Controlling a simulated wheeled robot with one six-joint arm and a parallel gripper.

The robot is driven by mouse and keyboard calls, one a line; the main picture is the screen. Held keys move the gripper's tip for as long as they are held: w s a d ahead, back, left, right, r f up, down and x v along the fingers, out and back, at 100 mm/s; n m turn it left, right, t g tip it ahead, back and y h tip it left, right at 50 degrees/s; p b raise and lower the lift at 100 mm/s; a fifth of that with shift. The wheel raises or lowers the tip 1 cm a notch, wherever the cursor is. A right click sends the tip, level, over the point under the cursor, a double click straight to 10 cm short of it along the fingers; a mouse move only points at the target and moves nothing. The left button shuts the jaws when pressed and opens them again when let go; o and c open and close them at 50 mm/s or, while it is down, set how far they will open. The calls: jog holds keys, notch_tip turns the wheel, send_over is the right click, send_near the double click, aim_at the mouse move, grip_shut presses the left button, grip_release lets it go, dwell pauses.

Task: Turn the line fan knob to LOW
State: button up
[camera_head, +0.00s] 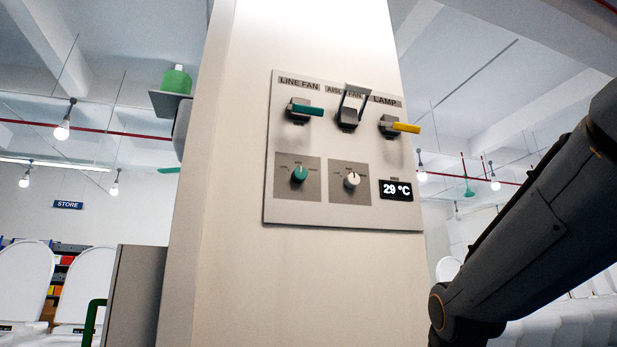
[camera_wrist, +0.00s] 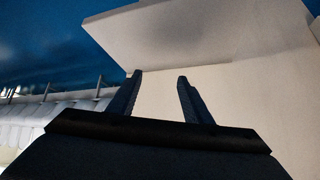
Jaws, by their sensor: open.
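The line fan knob is the green knob (camera_head: 299,175) at the lower left of the control panel (camera_head: 290,213), under the LINE FAN label (camera_head: 299,82). Its pointer looks turned roughly upward; the small scale marks are too small to read. A green lever (camera_head: 308,110) sits above it. My gripper (camera_wrist: 158,85) shows in the wrist view, open and empty, with a pale surface in front of it. In the head view my arm is at the right, and the gripper itself is out of sight. The knob is not recognisable in the wrist view.
Beside the green knob is a white knob (camera_head: 351,180). A grey-white lever (camera_head: 350,108) and a yellow lever (camera_head: 400,126) stick out above. A display (camera_head: 397,190) reads 29 °C. The panel is on a pale pillar (camera_head: 330,290). A shelf with a green bottle (camera_head: 177,80) juts out at left.

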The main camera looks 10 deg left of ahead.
jog(key=w+a+r+t+y, duration=0.1)
jog(key=a+r+t, duration=0.1)
jog(key=a+r, duration=0.5)
jog(key=w+a+r+t+y, duration=0.1)
jog(key=w+a+r, duration=0.15)
jog(key=r, duration=0.85)
jog(key=n+t+y+b, duration=0.2)
jog(key=t+y, duration=0.2)
jog(key=y, duration=0.2)
send_near(302, 172)
jog(key=p+x, duration=0.2)
jog(key=x, duration=0.6)
jog(key=shift+w+a, duration=0.15)
jog(key=c, duration=1.1)
jog(key=shift+o, duration=0.2)
